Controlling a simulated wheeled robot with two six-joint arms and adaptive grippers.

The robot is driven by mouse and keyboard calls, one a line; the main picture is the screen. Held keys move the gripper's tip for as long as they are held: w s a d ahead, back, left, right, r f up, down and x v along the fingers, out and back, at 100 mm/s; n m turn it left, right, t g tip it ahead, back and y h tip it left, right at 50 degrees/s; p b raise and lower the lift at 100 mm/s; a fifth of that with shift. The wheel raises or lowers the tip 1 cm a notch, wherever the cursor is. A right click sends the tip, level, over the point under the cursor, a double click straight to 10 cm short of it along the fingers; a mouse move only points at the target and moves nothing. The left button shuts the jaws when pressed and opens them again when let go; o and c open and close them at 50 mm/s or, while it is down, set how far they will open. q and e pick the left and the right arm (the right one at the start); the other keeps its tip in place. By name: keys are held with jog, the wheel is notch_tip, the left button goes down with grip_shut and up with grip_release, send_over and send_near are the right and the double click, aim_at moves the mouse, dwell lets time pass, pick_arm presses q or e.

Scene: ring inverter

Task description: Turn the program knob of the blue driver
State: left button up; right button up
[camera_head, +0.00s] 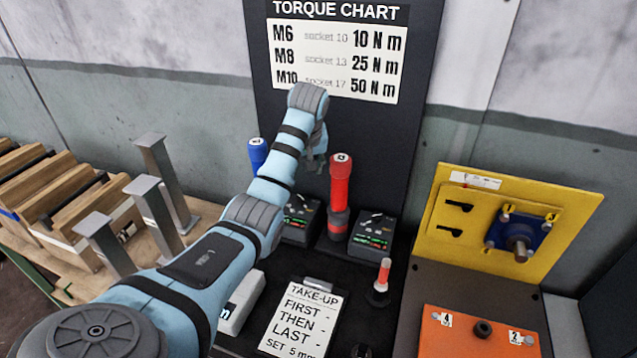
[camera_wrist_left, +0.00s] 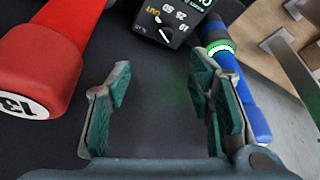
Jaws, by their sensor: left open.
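The blue driver (camera_head: 257,152) stands upright, partly hidden behind my left arm in the head view. It also shows in the left wrist view (camera_wrist_left: 240,90), beside the right-hand finger. A dark controller box (camera_head: 300,212) with a green display stands between the blue and red drivers, partly covered by my arm. In the left wrist view its dial, marked OUT, 10, 25 and 50, shows around a small dark knob (camera_wrist_left: 164,32), beyond the fingertips. My left gripper (camera_wrist_left: 155,85) is open and empty, apart from the box. My right gripper is not in view.
The red driver (camera_head: 339,185), marked 13 on its end in the wrist view, stands close to my left gripper. A second controller box (camera_head: 373,234) is to its right. A red-tipped driver (camera_head: 382,275) stands nearer. The torque chart panel (camera_head: 420,60) rises behind.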

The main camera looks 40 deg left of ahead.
pick_arm(q)
jog(key=b, duration=0.1)
send_near(301, 197)
jog(key=shift+s+a+f, duration=0.15)
jog(key=shift+s+f, duration=0.05)
jog(key=shift+f, duration=0.25)
jog(key=shift+s+a+f, duration=0.15)
jog(key=shift+s+f, duration=0.05)
jog(key=shift+f, duration=0.3)
jog(key=b+x, duration=0.1)
jog(key=x, duration=0.2)
jog(key=w+b+x, duration=0.1)
jog(key=b+x, duration=0.1)
jog(key=x, duration=0.1)
jog(key=shift+w+f, duration=0.1)
jog(key=shift+w, duration=0.05)
jog(key=shift+w+f+b, duration=0.15)
jog(key=shift+b, duration=0.25)
jog(key=shift+s+r, duration=0.3)
jog(key=shift+c, duration=0.9)
grip_shut()
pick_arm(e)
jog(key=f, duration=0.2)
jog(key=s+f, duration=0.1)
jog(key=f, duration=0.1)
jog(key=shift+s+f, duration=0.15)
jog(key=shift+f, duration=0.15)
